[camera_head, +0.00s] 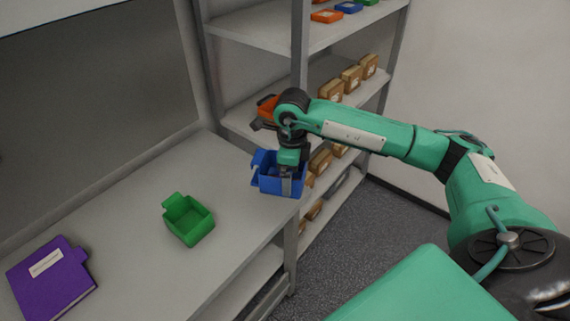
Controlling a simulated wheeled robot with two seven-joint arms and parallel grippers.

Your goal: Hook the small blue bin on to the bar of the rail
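The small blue bin (265,182) is at the far right corner of the grey table, by its right edge. It looks upright, with a tab on its left side. My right gripper (287,178) points down at the bin, with a grey finger in front of its near wall. The other finger is hidden, so I cannot tell whether it is shut on the wall or how far open it is. I cannot tell whether the bin touches the table. My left gripper is not in view. I cannot make out a rail with a bar.
A green bin (190,226) stands mid-table, and a purple binder (50,280) lies at the left front. Behind, a shelf rack (262,30) holds cardboard boxes (350,77) and small coloured bins. An orange object (267,105) sits behind my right wrist. The table between the bins is clear.

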